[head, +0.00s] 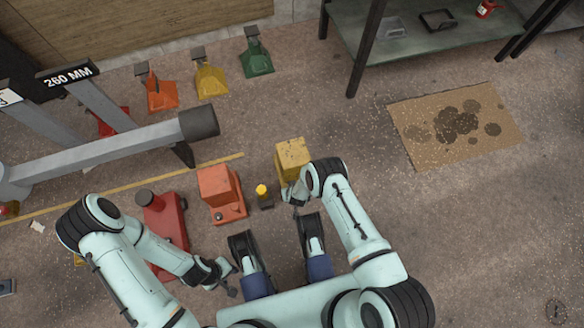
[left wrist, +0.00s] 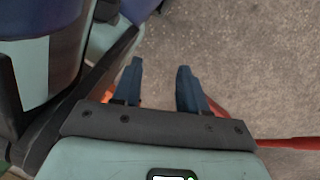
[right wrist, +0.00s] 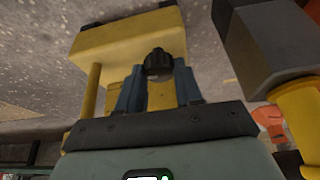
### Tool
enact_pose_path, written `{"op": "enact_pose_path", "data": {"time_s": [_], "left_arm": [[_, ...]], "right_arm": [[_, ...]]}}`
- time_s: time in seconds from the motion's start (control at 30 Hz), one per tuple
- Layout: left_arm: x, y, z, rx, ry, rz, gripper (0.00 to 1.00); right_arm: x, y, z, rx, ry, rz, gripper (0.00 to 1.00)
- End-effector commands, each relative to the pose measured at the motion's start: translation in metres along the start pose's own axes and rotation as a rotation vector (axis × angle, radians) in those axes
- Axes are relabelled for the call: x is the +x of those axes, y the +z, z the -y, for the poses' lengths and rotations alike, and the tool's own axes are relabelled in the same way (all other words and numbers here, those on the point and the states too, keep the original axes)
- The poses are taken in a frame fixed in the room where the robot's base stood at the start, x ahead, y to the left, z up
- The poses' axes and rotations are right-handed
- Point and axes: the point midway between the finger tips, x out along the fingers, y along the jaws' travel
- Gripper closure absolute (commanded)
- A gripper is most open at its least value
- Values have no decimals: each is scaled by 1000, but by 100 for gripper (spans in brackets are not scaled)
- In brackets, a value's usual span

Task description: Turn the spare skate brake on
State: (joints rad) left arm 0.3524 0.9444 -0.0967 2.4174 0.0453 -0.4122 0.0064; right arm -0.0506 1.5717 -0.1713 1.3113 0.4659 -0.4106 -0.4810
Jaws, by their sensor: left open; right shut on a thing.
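A yellow skate (head: 292,155) with a blocky body stands on the floor in front of me in the head view. In the right wrist view the yellow skate (right wrist: 120,38) fills the upper left, and a black ribbed knob (right wrist: 158,63) shows on it. My right gripper (head: 293,196) is at the near side of the skate. Its blue fingers (right wrist: 157,88) are shut on the black knob. My left gripper (head: 228,279) is open and empty, low at the left; its parted fingers (left wrist: 160,85) show floor between them. I cannot read the brake's position.
An orange skate (head: 220,194) and a small dark post with a yellow top (head: 262,191) stand left of the yellow skate. A red jack (head: 165,220) is further left. A grey beam (head: 110,150) lies behind. Floor right of my right arm is clear, up to stained cardboard (head: 457,125).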

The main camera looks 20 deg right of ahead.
Motion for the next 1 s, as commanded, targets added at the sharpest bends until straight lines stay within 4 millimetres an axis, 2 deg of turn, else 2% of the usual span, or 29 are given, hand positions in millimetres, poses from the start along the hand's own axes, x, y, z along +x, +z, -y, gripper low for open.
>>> {"op": "enact_pose_path", "data": {"time_s": [0.1, 0.13, 0.17, 0.5, 0.63, 0.77, 1.0], "left_arm": [[0, 0, 0, 0, 0, 0, 57], [0, 0, 0, 0, 0, 0, 57], [0, 0, 0, 0, 0, 0, 57], [-1, -1, -1, 1, 1, -3, 57], [-8, -8, -7, 11, 15, -35, 57], [-25, -25, -23, 33, 46, -105, 57], [-66, -57, -56, 72, 110, -249, 57]], "right_arm": [[0, -2, 0, 0, 0, -5, 95], [0, -2, 0, 1, 0, -5, 62], [0, -2, 0, 1, 0, -5, 54], [-1, -1, 0, 1, 1, -2, 54], [-7, 0, 0, 2, 1, -1, 54], [-21, -1, 0, 2, 1, -1, 54], [-49, -2, 0, 1, 0, -4, 54]]}}
